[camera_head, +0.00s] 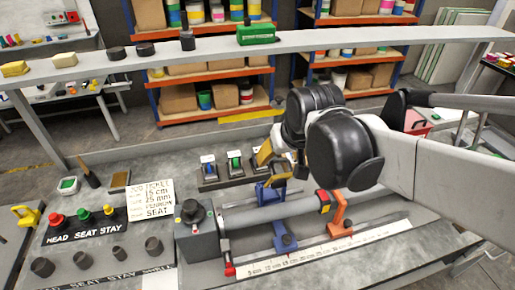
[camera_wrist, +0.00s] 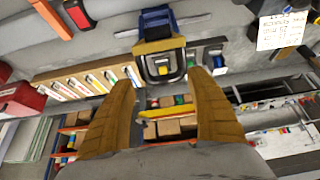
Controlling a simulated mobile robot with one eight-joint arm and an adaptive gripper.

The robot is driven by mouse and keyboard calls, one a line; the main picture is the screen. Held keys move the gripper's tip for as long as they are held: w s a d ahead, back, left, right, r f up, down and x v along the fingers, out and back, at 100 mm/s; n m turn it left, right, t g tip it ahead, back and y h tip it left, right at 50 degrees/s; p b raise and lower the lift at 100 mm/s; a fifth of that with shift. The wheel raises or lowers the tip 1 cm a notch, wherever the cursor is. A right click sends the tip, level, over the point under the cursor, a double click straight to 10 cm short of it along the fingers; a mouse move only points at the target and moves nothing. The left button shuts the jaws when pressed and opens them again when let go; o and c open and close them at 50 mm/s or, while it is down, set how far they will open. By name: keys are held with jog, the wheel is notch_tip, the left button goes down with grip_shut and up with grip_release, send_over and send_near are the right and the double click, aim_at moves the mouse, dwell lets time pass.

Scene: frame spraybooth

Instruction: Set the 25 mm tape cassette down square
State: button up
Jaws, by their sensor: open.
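My gripper (camera_wrist: 162,84) is open, its two brown-yellow fingers wide apart in the wrist view. Just past the fingertips, between them in the picture, is a dark squarish block with a pale rim and a yellow edge (camera_wrist: 162,66), at the end of a blue holder (camera_wrist: 155,20). It looks like a tape cassette; its width cannot be read, and I see no finger clearly touching it. In the head view the blue holder (camera_head: 284,240) stands by the grey tube (camera_head: 280,211), its upper end partly hidden by my gripper. Small cassette-like pieces (camera_head: 208,162) and (camera_head: 235,160) sit on dark stands left of my gripper.
An orange holder (camera_head: 339,215) stands right along the tube, behind a white ruler (camera_head: 315,249). A job ticket (camera_head: 151,199) and a button panel (camera_head: 84,228) are at left. A raised grey shelf (camera_head: 340,39) crosses behind, carrying a green box (camera_head: 256,34).

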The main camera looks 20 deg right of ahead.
jog(key=w+p, duration=0.2)
jog(key=w, duration=0.4)
jog(key=g+p, duration=0.1)
jog(key=p, duration=0.2)
send_near(258, 149)
jog(key=shift+g, duration=0.3)
jog(key=b+x, duration=0.1)
jog(key=x, duration=0.4)
jog(key=shift+w+b, duration=0.25)
jog(key=shift+b, duration=0.05)
jog(key=x, duration=0.2)
jog(key=b+x, duration=0.1)
jog(key=x, duration=0.3)
jog(key=shift+s+d+b, duration=0.2)
jog(key=shift+d+b, duration=0.1)
jog(key=shift+b, duration=0.05)
jog(key=c, duration=1.3)
